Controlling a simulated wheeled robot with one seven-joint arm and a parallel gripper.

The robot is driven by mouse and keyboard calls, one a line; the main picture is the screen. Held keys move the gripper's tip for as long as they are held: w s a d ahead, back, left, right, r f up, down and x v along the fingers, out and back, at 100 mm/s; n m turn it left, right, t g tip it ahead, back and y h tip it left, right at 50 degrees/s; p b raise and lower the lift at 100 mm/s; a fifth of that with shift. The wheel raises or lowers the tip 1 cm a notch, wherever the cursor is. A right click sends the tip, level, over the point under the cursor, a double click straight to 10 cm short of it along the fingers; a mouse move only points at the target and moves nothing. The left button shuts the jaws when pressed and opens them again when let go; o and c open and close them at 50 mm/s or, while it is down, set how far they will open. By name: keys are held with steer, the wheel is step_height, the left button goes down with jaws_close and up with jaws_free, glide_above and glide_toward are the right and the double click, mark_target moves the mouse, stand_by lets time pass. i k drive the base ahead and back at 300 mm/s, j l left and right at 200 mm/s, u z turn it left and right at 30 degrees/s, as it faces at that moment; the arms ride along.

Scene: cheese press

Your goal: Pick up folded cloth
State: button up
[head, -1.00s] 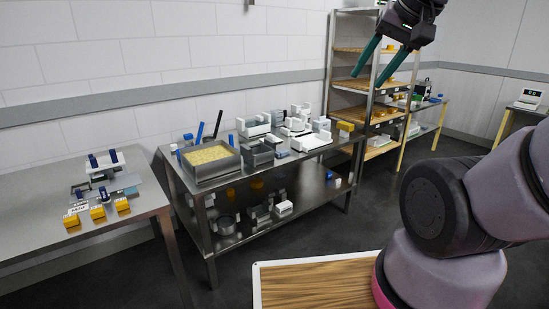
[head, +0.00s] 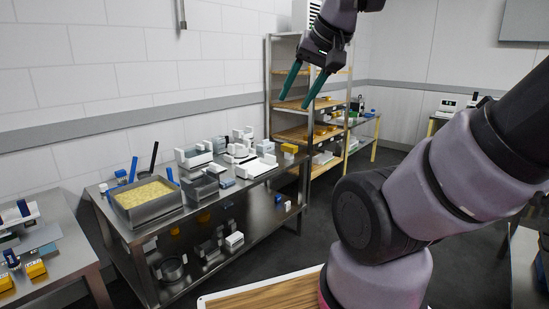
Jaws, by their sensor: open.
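My gripper (head: 294,102) is at the upper middle of the head view. Its two teal fingers point down and left and are apart, with nothing between them. It is in the air, in front of the metal shelf rack in the picture. I cannot make out a folded cloth for certain. Small white and grey items lie on the steel table (head: 150,238), too small to tell whether one is cloth.
A shelf rack (head: 269,90) with wooden boards stands behind. Another table (head: 68,262) is at left.

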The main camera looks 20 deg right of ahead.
mark_target(228, 181)
steer(key=i+j, duration=0.1)
steer(key=i, duration=0.4)
steer(key=i+j+z, duration=0.1)
steer(key=i, duration=0.4)
steer(key=i+j, duration=0.15)
steer(key=i, duration=0.4)
steer(key=i+j+z, duration=0.1)
steer(key=i, duration=0.4)
